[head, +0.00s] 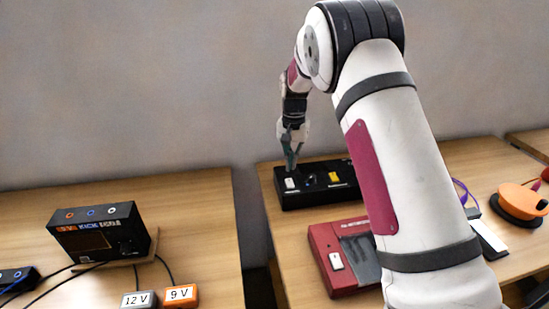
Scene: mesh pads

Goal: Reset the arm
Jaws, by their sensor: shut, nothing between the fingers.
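My arm (405,150) reaches up from the lower right and bends down at the top of the head view. My gripper (291,163) hangs pointing down, shut and empty. In the picture its tips are over the left part of a black box (295,200), just above a white switch or button (290,183). I cannot tell whether the tips touch the box. A yellow button (334,177) sits farther right on the same box. My arm hides the box's right end.
A red device (325,246) stands in front of the black box, partly behind my arm. An orange round object (520,199) is at the right. The left table (200,215) holds a black box with a screen (105,232), labelled blocks (181,296) and cables. A gap separates the tables.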

